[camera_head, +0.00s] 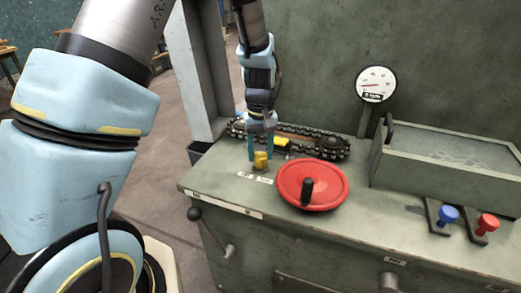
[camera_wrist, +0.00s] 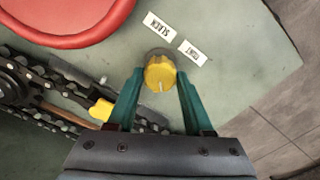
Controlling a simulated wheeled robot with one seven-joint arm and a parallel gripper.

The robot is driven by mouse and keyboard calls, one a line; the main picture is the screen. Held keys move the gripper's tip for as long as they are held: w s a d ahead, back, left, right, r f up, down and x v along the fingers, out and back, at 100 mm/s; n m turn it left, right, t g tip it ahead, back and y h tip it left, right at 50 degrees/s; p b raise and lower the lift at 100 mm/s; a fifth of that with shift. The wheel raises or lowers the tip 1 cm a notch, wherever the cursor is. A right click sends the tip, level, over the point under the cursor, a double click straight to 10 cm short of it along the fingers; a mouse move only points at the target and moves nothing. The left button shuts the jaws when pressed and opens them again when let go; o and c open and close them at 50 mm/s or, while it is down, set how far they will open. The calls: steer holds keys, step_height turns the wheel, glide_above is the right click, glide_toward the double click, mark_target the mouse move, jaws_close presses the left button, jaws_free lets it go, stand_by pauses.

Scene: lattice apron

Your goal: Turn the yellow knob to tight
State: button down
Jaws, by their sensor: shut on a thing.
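The yellow knob (camera_head: 260,160) stands on the green bench top near its left end. My gripper (camera_head: 261,158) reaches down over it from above. In the wrist view the knob (camera_wrist: 160,73) sits between the two teal fingertips of my gripper (camera_wrist: 160,78), which are shut on it. A pale mark on the knob points toward my gripper's palm, away from the labels. Two white labels lie beyond the knob: the SLACK label (camera_wrist: 158,27) and the TIGHT label (camera_wrist: 192,52), its print upside down in this view.
A red handwheel (camera_head: 311,184) with a black handle stands right of the knob. A chain (camera_head: 325,147) with a yellow piece (camera_wrist: 101,109) runs behind it. A gauge (camera_head: 376,84), a grey tray (camera_head: 450,165), a blue knob (camera_head: 448,214) and a red knob (camera_head: 488,222) are further right.

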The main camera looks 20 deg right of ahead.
mark_target(261, 155)
steer(key=n+p, duration=0.2)
steer(key=n, duration=0.3)
steer(key=shift+r+n, duration=0.15)
steer(key=shift+n, duration=0.15)
steer(key=shift+n+p, duration=1.15)
steer(key=shift+n, duration=0.95)
steer(key=shift+c, duration=1.5)
jaws_free()
step_height(261, 155, up, 11)
steer(key=b, duration=0.1)
steer(key=shift+f+b, duration=0.2)
steer(key=shift+b, duration=0.1)
